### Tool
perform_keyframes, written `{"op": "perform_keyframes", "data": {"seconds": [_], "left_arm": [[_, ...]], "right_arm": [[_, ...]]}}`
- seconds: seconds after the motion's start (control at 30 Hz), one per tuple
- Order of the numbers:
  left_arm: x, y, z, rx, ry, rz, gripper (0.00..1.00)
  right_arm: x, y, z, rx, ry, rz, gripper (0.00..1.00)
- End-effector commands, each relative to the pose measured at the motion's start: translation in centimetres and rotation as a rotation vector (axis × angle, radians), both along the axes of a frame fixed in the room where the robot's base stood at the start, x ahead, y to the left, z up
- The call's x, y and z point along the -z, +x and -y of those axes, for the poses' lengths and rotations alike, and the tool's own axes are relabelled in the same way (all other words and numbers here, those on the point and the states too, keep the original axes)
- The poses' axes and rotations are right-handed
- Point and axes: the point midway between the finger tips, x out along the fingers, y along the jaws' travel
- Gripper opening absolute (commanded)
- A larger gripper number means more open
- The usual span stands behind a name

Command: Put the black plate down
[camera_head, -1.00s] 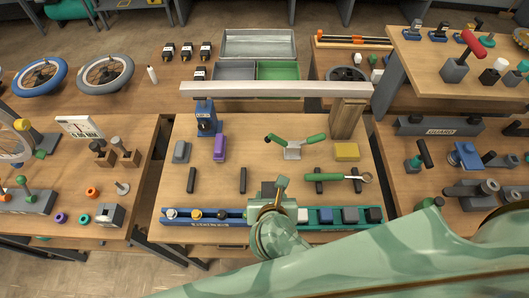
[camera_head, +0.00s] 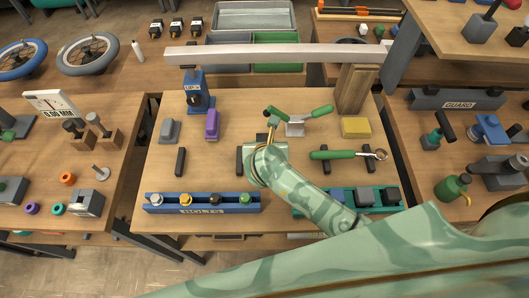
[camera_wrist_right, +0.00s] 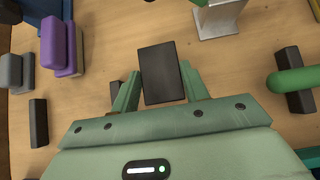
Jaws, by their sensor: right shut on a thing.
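The black plate (camera_wrist_right: 163,73) is a dark, flat rectangle between the fingers of my right gripper (camera_wrist_right: 162,90) in the right wrist view. The gripper is shut on it. The wood bench top shows around it; the gap below it cannot be judged. In the head view my right gripper (camera_head: 269,132) is over the middle of the bench, near the green-handled tool (camera_head: 295,126), and the plate is not clearly visible there. A black bar (camera_wrist_right: 115,92) is partly hidden behind the left finger. My left gripper is not in view.
A blue bolt rack (camera_head: 205,209) and a teal rack (camera_head: 302,204) line the front edge. A purple block (camera_head: 212,124), a grey block (camera_head: 170,131) and a blue device (camera_head: 197,96) stand left. A pale beam (camera_head: 270,54) spans the back. A yellow block (camera_head: 356,127) lies right.

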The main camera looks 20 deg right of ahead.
Motion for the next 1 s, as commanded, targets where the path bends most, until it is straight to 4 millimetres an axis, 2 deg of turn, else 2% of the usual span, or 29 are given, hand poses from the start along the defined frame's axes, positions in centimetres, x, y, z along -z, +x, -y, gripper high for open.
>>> {"op": "perform_keyframes", "data": {"seconds": [0.03, 0.1, 0.33, 0.5, 0.53, 0.6, 0.87, 1.0], "left_arm": [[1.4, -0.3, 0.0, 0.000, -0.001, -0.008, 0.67], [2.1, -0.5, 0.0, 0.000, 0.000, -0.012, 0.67], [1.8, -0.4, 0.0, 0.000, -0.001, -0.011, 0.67], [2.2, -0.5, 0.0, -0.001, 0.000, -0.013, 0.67], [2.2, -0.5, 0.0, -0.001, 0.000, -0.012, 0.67], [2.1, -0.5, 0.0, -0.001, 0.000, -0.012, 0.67], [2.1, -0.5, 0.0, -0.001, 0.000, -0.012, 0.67], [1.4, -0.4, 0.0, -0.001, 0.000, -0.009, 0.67]], "right_arm": [[1.9, -0.1, 0.0, -0.002, -0.003, -0.006, 0.08], [2.7, -0.1, 0.0, -0.001, -0.002, -0.005, 0.08], [2.4, -0.1, -0.1, -0.001, 0.001, -0.002, 0.08], [2.9, -0.1, -0.1, -0.001, 0.001, -0.002, 0.08], [2.9, -0.2, 0.0, -0.001, 0.001, -0.005, 0.51], [2.8, -0.2, 0.0, -0.001, 0.000, -0.004, 0.67], [2.7, -0.2, 0.0, -0.001, 0.000, -0.004, 0.67], [1.8, -0.7, -0.2, -0.001, 0.002, -0.005, 0.67]]}}
